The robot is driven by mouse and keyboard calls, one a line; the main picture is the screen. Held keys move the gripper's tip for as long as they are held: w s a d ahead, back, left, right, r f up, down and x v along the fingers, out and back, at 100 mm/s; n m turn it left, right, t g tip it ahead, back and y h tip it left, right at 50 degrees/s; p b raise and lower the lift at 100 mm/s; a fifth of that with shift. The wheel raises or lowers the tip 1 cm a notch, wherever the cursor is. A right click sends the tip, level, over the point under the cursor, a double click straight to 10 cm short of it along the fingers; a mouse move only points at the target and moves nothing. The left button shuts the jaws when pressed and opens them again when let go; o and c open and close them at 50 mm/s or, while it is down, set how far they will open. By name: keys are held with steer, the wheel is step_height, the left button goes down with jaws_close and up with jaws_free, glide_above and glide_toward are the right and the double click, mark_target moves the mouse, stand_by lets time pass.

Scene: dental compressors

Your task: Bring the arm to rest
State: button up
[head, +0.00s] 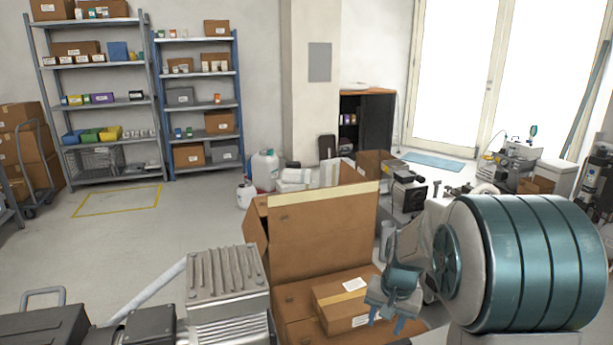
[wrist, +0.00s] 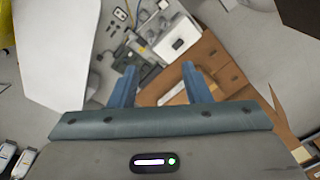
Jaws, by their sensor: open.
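My gripper (head: 386,316) hangs at the lower right of centre in the head view, fingers pointing down. Its two blue fingers are spread apart in the wrist view (wrist: 159,75), with nothing held between them. In the head view it appears just right of and partly over an open cardboard box (head: 322,235). A smaller taped carton (head: 340,297) shows inside that box, beside the fingers. I cannot tell whether the fingers touch the carton. Part of my arm fills the right foreground and hides what is behind it.
A grey finned machine (head: 228,285) stands at the front left. White jugs (head: 264,170) and equipment (head: 405,192) crowd behind the box. Shelving racks (head: 100,98) line the back wall. Open floor (head: 150,235) lies at left, with a yellow-outlined patch. A glazed door (head: 450,80) is at back right.

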steer(key=s+a+r+n+t+p, duration=0.1)
steer(key=s+r+n+p, duration=0.3)
steer(key=s+r+p, duration=0.8)
steer(key=s+a+r, duration=0.1)
steer(key=s+r, duration=0.7)
steer(key=r, duration=0.2)
steer(key=shift+a+t+h, duration=0.3)
steer(key=shift+a+h, duration=0.05)
steer(key=shift+h, duration=0.05)
